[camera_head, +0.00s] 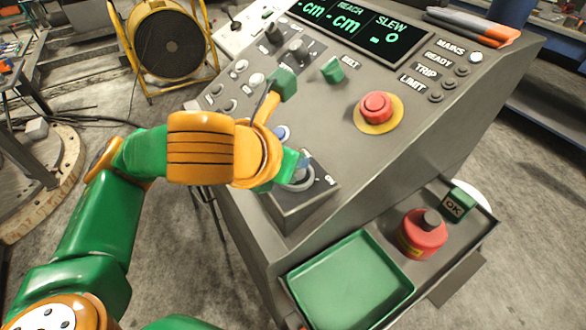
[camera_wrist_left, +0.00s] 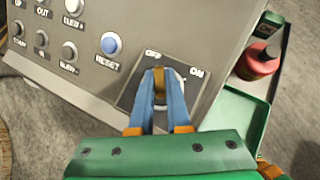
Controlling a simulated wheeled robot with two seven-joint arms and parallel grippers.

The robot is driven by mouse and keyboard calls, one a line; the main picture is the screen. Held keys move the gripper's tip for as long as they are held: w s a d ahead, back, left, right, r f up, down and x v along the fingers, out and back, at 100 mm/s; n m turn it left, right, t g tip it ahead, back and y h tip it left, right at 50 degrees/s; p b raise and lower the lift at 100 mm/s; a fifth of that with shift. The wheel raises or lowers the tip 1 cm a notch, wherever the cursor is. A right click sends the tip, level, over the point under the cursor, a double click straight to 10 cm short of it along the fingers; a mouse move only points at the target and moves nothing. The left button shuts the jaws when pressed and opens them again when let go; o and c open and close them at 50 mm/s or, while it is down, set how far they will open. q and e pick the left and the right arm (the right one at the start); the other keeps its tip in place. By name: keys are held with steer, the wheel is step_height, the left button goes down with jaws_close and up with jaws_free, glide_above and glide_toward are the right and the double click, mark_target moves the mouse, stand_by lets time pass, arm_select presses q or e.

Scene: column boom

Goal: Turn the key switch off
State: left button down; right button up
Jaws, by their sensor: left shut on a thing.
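The key switch (camera_head: 298,180) sits on a raised dark plate at the near corner of the sloped grey console. In the left wrist view its brass key (camera_wrist_left: 160,88) stands between my blue fingertips, with OFF printed to the upper left and ON to the right. My left gripper (camera_head: 303,162) is shut on the key; its fingers also show in the left wrist view (camera_wrist_left: 161,76). The fingers cover much of the switch, so I cannot tell the key's exact angle. My right gripper is not in view.
A blue reset button (camera_wrist_left: 111,43) is left of the switch. A red emergency stop (camera_head: 376,106) on a yellow ring is farther right. A green tray (camera_head: 350,283) and a red cylinder (camera_head: 422,235) are on the lower shelf. A display (camera_head: 345,22) tops the console.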

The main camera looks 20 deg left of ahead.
arm_select(q)
steer(key=shift+n+y, duration=0.9)
steer(key=shift+n, duration=0.1)
steer(key=shift+f+p, duration=0.1)
steer(key=shift+p, duration=0.2)
steer(key=c, duration=0.9)
jaws_free()
steer(key=v, duration=0.7)
steer(key=shift+s+d, duration=0.1)
